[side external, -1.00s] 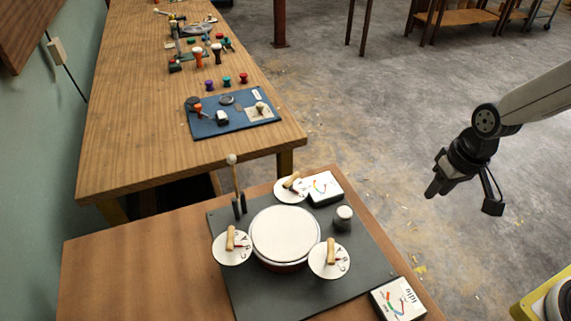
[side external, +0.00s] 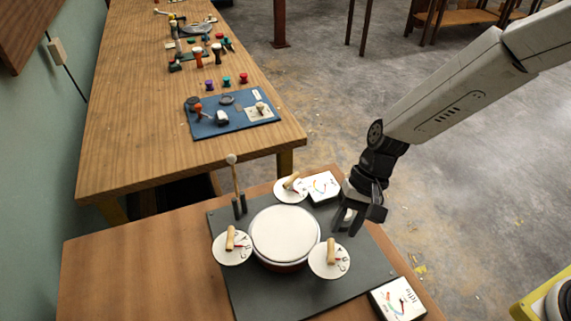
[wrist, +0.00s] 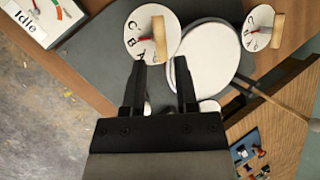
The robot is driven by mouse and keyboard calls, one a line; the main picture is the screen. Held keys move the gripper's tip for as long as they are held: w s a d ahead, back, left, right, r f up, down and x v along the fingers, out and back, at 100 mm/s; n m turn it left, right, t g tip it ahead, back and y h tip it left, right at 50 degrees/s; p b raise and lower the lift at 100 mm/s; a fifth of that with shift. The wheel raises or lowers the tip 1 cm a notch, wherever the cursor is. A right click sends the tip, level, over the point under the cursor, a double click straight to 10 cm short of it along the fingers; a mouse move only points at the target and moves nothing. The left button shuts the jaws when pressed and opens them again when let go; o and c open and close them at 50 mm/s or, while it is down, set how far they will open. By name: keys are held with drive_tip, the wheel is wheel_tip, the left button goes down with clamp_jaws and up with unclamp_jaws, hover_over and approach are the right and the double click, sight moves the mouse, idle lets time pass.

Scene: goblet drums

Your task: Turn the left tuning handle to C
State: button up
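In the side view a round white drum (side external: 285,234) sits on a dark mat with three white lettered dials, each with a wooden handle. The left handle (side external: 230,238) stands on the left dial (side external: 233,257). It also shows in the wrist view (wrist: 278,30), on a dial with C, B, A and a red pointer. The right handle (side external: 331,250) is nearer my gripper; the wrist view shows it (wrist: 159,38) just beyond the fingertips. My gripper (side external: 348,222) is open, fingers apart (wrist: 161,64), over the mat's right side, with no handle visibly held.
A back dial (side external: 291,190) stands beside a white meter box (side external: 323,187). Another meter box, marked Idle (wrist: 40,20), is at the front right (side external: 398,300). A round-headed stick (side external: 235,180) stands upright at the back left. The front mat is clear.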

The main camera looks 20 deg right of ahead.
sight(333, 252)
drive_tip(key=shift+x, duration=3.85)
clamp_jaws()
